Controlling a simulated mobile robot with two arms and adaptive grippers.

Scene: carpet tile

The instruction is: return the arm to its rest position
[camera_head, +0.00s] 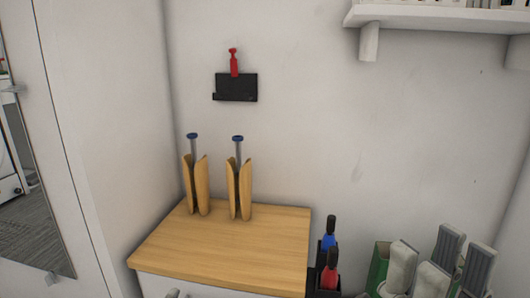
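My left gripper is not in view.
A wooden-topped cabinet (230,262) bears two wooden holders (196,185) (240,190) with blue-topped rods. A black rack (237,87) with a red tool (234,62) hangs above. Black holders with blue (329,236) and red (331,268) tools stand beside the cabinet. A white shelf (430,18) is upper right.

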